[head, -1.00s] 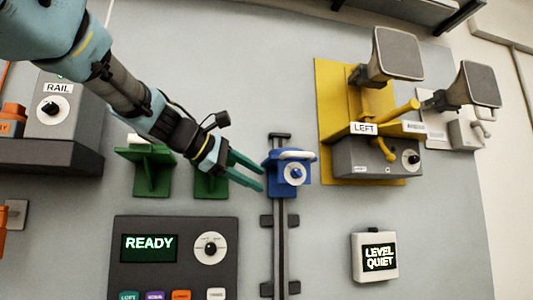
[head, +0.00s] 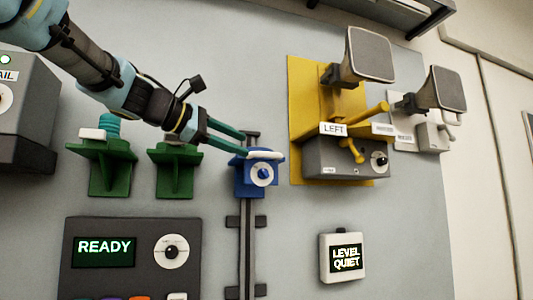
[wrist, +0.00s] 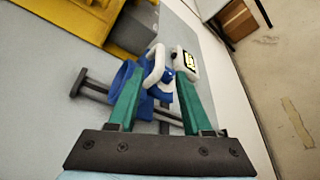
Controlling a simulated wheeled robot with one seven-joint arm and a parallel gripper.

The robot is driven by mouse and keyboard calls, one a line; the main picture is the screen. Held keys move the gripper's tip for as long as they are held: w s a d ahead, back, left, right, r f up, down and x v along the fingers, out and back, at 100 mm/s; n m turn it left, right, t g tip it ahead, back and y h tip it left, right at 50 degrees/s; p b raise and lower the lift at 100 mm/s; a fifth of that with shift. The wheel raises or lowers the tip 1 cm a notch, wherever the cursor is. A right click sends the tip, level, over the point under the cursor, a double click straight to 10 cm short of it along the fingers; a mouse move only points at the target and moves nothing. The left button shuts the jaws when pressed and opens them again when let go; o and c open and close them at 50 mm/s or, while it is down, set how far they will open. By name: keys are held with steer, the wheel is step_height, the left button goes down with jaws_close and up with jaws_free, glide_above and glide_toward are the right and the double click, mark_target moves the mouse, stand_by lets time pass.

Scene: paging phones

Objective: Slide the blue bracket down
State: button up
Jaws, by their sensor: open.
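The blue bracket (head: 257,177) sits near the top of a dark vertical rail (head: 247,245) on the grey wall panel. It has a round white dial on its front and a white handle (head: 265,155) along its top. My gripper (head: 245,142) is at the bracket's upper left, its two green fingers apart and reaching to the handle. In the wrist view the blue bracket (wrist: 163,93) and its white handle (wrist: 154,66) show between the open fingers (wrist: 158,80). I cannot tell whether a finger touches the handle.
A yellow plate (head: 306,105) with a grey box and horn speakers stands to the right. Green brackets (head: 178,172) are to the left. A READY console (head: 130,258) is lower left and a LEVEL QUIET box (head: 342,259) lower right. The rail below the bracket is clear.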

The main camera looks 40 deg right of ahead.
mark_target(259, 152)
steer(key=p+x, duration=0.3)
steer(key=x, duration=0.6)
steer(key=shift+a, duration=0.1)
steer(key=shift+c, duration=0.2)
jaws_close()
stand_by(0.9)
